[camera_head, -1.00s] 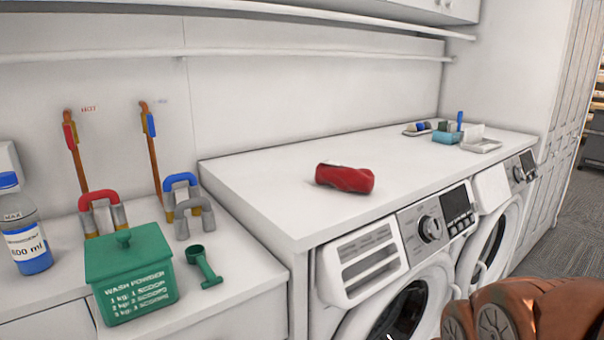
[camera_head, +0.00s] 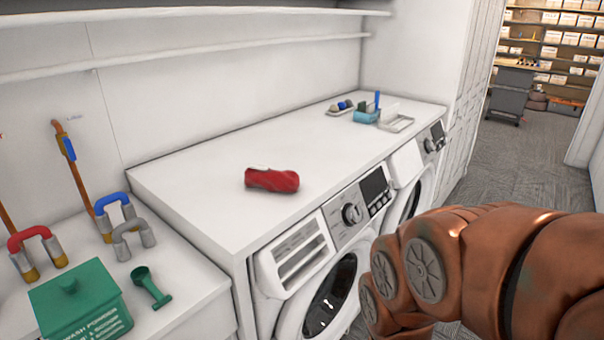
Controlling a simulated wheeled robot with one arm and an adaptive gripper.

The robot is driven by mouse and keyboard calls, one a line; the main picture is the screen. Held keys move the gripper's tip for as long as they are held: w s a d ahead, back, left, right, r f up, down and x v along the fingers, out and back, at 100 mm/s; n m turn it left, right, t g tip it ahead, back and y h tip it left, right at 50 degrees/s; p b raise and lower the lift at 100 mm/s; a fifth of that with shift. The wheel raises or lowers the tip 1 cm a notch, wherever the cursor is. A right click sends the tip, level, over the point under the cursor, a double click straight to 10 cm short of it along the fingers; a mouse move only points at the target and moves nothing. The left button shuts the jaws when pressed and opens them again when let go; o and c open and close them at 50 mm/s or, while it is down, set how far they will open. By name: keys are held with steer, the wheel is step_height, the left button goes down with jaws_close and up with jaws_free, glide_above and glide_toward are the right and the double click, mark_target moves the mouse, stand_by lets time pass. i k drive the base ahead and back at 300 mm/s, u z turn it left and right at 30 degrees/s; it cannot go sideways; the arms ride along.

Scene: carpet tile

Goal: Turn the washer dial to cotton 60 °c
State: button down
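The washer dial (camera_head: 352,214) is a round dark knob with a light rim on the control panel of the nearer washer (camera_head: 340,232). A dark display sits to its right. The marks around the dial are too small to read, so its setting cannot be told. A second machine (camera_head: 424,178) with its own panel stands to the right. My copper-coloured arm fills the lower right, in front of the machines. My gripper is not visible in this view.
A red crumpled item (camera_head: 272,180) lies on the white counter (camera_head: 200,185) above the washers. A green powder box (camera_head: 80,303) and green scoop (camera_head: 150,287) stand on the lower left worktop. A blue container (camera_head: 366,115) sits at the counter's far end. Carpeted floor (camera_head: 530,165) is open at right.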

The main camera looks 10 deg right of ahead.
mark_target(353, 213)
steer(key=u, duration=2.05)
steer(key=k, duration=0.9)
steer(key=z, duration=1.3)
steer(key=i, duration=0.5)
